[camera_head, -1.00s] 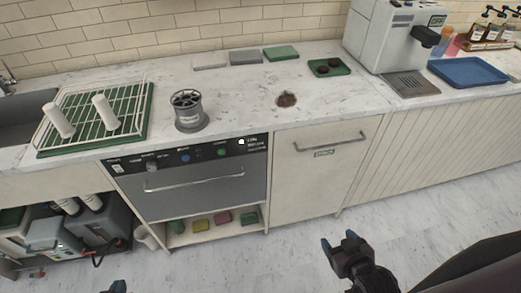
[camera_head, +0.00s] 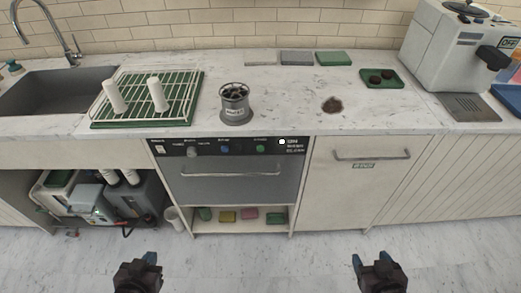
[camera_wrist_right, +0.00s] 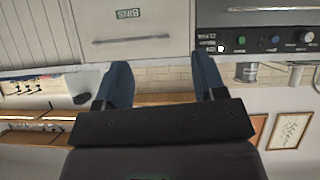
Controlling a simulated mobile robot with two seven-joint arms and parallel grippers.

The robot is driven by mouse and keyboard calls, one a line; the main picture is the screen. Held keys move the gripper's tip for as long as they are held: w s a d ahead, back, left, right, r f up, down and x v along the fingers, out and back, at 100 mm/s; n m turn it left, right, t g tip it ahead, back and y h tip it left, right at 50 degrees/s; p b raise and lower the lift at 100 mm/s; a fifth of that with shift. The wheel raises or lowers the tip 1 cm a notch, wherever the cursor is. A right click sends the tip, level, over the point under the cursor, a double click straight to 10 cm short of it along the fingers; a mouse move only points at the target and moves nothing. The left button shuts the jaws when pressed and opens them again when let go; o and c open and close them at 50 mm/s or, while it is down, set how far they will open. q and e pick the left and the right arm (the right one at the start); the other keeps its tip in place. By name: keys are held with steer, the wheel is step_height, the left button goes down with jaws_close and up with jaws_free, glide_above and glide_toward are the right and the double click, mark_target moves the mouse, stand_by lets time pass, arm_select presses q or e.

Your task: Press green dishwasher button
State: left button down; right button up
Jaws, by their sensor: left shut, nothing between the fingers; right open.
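The dishwasher (camera_head: 228,187) is built in under the counter, with a dark control panel along its top edge. The green button (camera_head: 261,149) is on that panel, right of a blue button (camera_head: 224,150). In the right wrist view, which looks upside down, the green button (camera_wrist_right: 240,39) shows at the upper right, beyond the right finger. My left gripper (camera_head: 137,262) is shut and empty, low in front of the cart and left of the dishwasher. My right gripper (camera_head: 371,262) is open and empty, low and right of the dishwasher. Both are apart from the panel.
A cabinet with a handle (camera_head: 372,155) is right of the dishwasher. Colored sponges (camera_head: 227,215) lie on the shelf below it. A grey cup-like holder (camera_head: 235,103) and a dish rack (camera_head: 190,97) stand on the counter above. The floor in front is clear.

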steer(key=shift+s+f, duration=0.1)
steer(key=shift+s, duration=0.05)
steer(key=c, duration=0.5)
jaws_close()
steer(key=shift+w, duration=0.25)
steer(key=shift+w+r, duration=0.25)
steer(key=shift+r, duration=0.05)
steer(key=shift+s+f, duration=0.1)
steer(key=shift+s, duration=0.1)
steer(key=shift+s+f, duration=0.2)
steer(key=shift+s, duration=0.15)
steer(key=shift+w+r, duration=0.1)
steer(key=shift+w, duration=0.15)
